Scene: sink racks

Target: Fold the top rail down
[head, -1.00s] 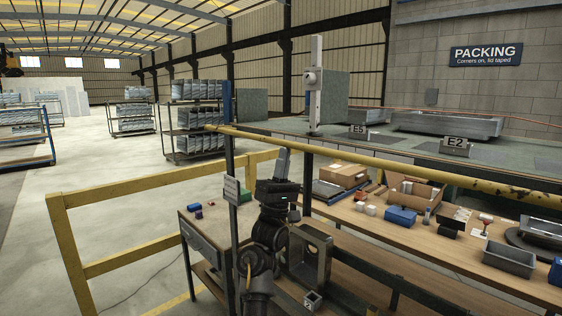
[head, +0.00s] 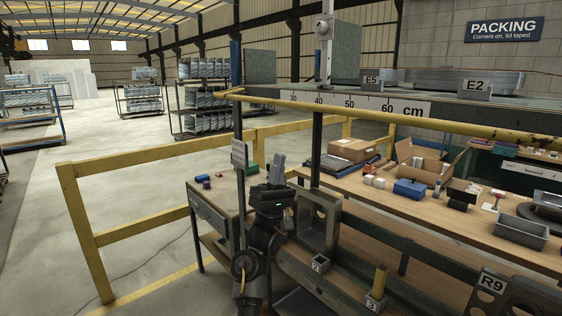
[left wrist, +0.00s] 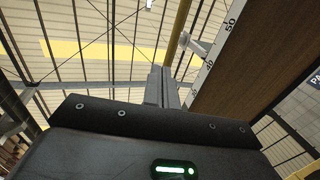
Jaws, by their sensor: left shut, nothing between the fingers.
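The yellow top rail (head: 400,121) runs from the left middle of the head view out to the right edge. It is raised, roughly level, in front of the benches. Dark paint wear shows on its right part. My left gripper (head: 279,160) points up below the rail's left part, apart from it in the picture, with its fingers together and nothing between them. In the left wrist view the shut fingers (left wrist: 160,86) point up, and a yellow bar, which looks like the rail (left wrist: 179,32), passes just beyond their tips. My right gripper is not in view.
A lower yellow guard rail (head: 140,155) stands at the left. A wooden bench (head: 400,220) behind holds boxes, a blue case (head: 410,189) and a grey tray (head: 519,232). A scale strip (head: 365,103) lies behind the rail. Open floor is at the left.

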